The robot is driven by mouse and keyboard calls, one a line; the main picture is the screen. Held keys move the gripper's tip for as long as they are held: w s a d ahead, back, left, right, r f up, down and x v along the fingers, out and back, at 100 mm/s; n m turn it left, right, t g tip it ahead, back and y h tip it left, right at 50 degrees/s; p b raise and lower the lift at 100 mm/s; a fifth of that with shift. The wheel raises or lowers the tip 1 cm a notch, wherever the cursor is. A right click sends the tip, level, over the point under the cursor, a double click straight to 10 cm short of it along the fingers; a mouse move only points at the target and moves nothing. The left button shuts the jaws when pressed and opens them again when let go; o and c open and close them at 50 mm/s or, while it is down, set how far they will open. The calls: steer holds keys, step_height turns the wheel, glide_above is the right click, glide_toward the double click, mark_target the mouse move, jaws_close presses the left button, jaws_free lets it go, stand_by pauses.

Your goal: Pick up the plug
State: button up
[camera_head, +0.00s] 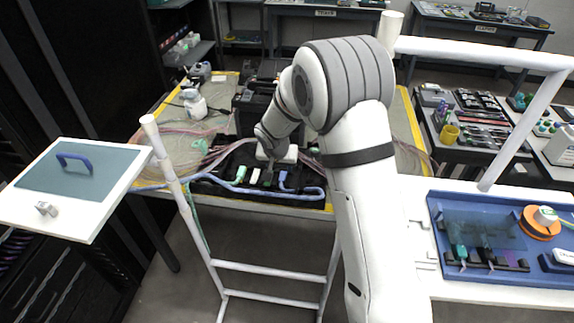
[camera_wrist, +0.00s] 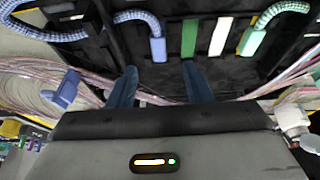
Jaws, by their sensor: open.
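My gripper (camera_wrist: 158,72) is open, with its two dark blue fingers spread and nothing between them. In the wrist view a blue plug (camera_wrist: 158,49) on a braided blue-white cable lies just beyond the fingertips, roughly centred on the gap. It appears apart from the fingers. To its right are a green piece (camera_wrist: 189,39), a white piece (camera_wrist: 221,37) and a pale green plug (camera_wrist: 252,41) on a braided green cable. In the head view my gripper (camera_head: 268,155) is over the black tray (camera_head: 225,189) and partly hidden by my arm. The frames do not settle which plug is meant.
Another blue piece (camera_wrist: 63,89) sits left of my fingers, near bundles of pink fibres (camera_wrist: 30,75). In the head view a white rail frame (camera_head: 270,268) stands before the work table.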

mark_target(283, 175)
steer(key=shift+x, duration=0.85)
steer(key=shift+p+x, duration=0.75)
steer(key=shift+x, duration=2.3)
steer(key=shift+w+d+r, duration=0.1)
steer(key=shift+w+d, duration=0.05)
steer(key=shift+c, duration=0.2)
jaws_close()
step_height(283, 175, up, 18)
steer(key=shift+b, duration=0.3)
